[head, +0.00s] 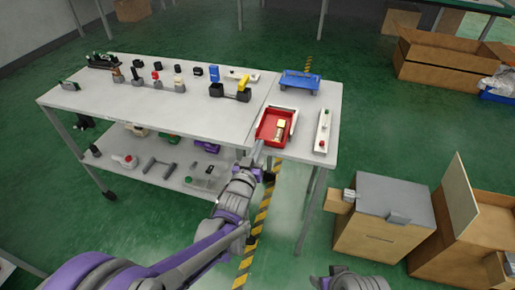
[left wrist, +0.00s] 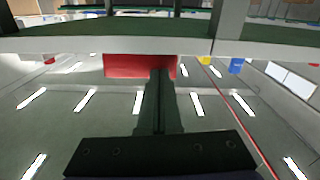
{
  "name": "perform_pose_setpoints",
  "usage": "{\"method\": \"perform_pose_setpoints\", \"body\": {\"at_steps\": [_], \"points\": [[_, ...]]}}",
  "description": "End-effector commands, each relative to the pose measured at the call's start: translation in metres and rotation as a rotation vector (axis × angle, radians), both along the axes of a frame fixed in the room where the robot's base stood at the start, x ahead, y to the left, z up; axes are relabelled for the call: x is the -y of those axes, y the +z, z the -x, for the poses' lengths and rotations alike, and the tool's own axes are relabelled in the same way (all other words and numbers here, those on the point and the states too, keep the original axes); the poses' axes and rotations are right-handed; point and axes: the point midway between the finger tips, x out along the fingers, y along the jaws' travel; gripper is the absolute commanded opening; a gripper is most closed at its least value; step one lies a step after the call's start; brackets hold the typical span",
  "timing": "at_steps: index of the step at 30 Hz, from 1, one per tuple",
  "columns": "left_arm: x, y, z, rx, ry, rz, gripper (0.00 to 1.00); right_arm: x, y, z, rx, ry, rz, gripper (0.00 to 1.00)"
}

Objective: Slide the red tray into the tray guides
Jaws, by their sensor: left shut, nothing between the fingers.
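The red tray (head: 263,133) lies near the front edge of the table's right part, with a small yellowish object inside it. White strips that look like the tray guides (head: 294,122) show along its back and right side; how far the tray sits between them I cannot tell. My left gripper (head: 259,148) is shut and empty, with its tip at the front left of the tray. In the left wrist view the shut fingers (left wrist: 160,75) point at the tray's red front wall (left wrist: 122,66); whether they touch it is unclear.
A white panel with red and green knobs (head: 323,131) stands right of the tray. Several lever fixtures (head: 157,78) line the table's back. A wooden cabinet (head: 383,215) stands at right. The table's front left is clear.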

Motion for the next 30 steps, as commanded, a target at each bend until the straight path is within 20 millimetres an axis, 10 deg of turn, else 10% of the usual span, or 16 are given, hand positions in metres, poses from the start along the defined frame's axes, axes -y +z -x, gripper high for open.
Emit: {"method": "perform_pose_setpoints", "body": {"at_steps": [30], "points": [[0.007, 0.0, -0.02, 0.0, 0.0, 0.0, 0.0, 0.0, 0.0, 0.0, 0.0, 0.0, 0.0, 0.66]]}}
